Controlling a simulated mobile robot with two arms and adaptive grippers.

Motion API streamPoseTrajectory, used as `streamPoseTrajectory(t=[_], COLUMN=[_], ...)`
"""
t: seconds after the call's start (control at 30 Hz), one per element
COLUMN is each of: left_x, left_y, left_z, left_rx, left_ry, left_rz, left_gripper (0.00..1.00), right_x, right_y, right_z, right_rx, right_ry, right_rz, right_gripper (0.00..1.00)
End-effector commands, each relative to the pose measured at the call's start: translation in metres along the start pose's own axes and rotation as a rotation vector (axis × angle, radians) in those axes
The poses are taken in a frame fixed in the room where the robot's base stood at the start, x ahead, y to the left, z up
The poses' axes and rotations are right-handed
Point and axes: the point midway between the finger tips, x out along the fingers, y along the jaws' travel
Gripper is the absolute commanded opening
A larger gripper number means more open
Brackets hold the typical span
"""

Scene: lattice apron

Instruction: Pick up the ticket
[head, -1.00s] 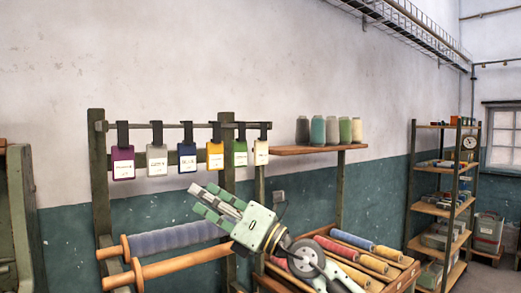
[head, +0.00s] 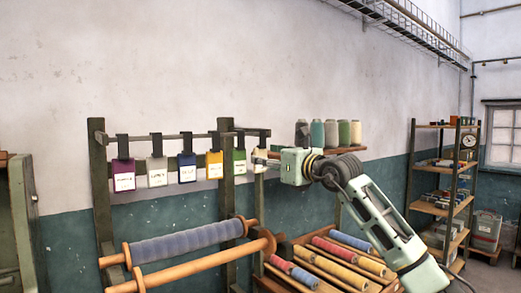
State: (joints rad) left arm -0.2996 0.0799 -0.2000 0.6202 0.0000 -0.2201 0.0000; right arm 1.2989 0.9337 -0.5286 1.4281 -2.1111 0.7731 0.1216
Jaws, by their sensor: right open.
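Several tickets with white labels hang by dark straps from a rail (head: 170,135). From left to right they are a purple ticket (head: 123,170), a grey one (head: 157,167), a blue one (head: 187,164), a yellow one (head: 214,160) and a green one (head: 239,157). The cream ticket at the right end of the rail is mostly hidden by my right gripper (head: 262,160). That gripper is open and level with the hanging tickets, just right of the green one. Whether it touches the cream ticket I cannot tell. My left gripper is not in view.
Rollers, one wrapped in blue cloth (head: 185,242), lie below the rail. A sloped rack holds several coloured rolls (head: 330,258) beneath my right arm. Several spools (head: 331,133) stand on a wall shelf close behind the gripper. A shelf unit (head: 440,190) stands at right.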

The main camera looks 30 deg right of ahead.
Motion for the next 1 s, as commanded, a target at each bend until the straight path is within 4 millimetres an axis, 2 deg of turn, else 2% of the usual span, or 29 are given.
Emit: streamPoseTrajectory(t=[0.03, 0.13, 0.4, 0.8, 1.0], left_x=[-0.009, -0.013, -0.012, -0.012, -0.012], left_y=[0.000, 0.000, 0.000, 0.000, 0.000], left_z=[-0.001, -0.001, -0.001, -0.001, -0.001], left_rx=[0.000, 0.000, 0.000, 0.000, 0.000], left_ry=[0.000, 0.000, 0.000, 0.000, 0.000], left_rz=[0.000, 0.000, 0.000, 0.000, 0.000], left_gripper=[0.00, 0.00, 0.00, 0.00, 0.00], right_x=[0.008, 0.018, 0.021, 0.020, 0.020], right_y=[0.001, 0.001, 0.001, 0.001, 0.001], right_z=[0.004, 0.002, -0.001, 0.000, 0.000], right_rx=[0.003, 0.002, 0.000, 0.000, 0.000], right_ry=[0.002, 0.001, 0.000, 0.000, -0.001], right_rz=[0.002, 0.002, 0.002, 0.002, 0.002], right_gripper=[0.45, 0.45, 0.45, 0.11, 0.11])
